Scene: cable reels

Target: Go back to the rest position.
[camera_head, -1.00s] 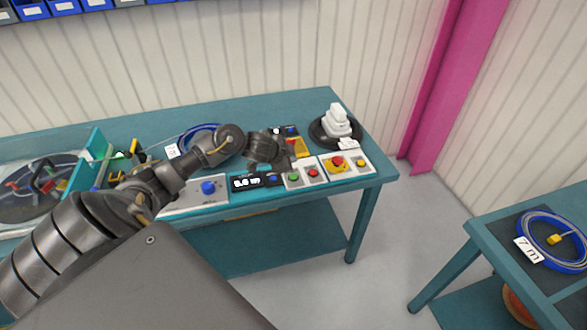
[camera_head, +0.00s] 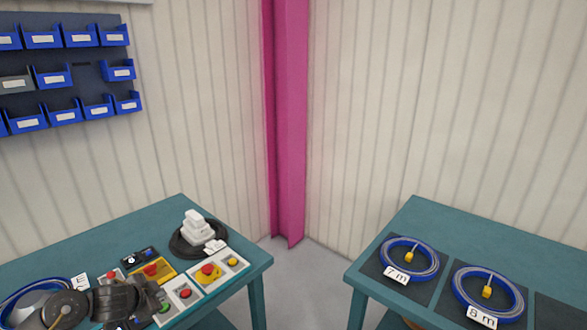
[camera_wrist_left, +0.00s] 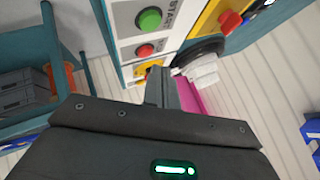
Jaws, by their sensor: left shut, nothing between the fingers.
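My left gripper (camera_head: 128,302) shows at the lower left of the head view, over the control panel end of the left teal table (camera_head: 150,225). It is dark grey, and its fingers are shut with nothing between them. In the left wrist view the closed fingers (camera_wrist_left: 161,88) point toward the green button (camera_wrist_left: 148,19), the red button (camera_wrist_left: 145,50) and a yellow-based switch. I cannot tell the exact gap to the panel. My right gripper is not in view.
A second teal table (camera_head: 412,215) on the right holds blue cable coils (camera_head: 410,258) marked 7 m and 8 m. A pink column (camera_head: 288,120) and blue bins (camera_head: 80,37) are behind.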

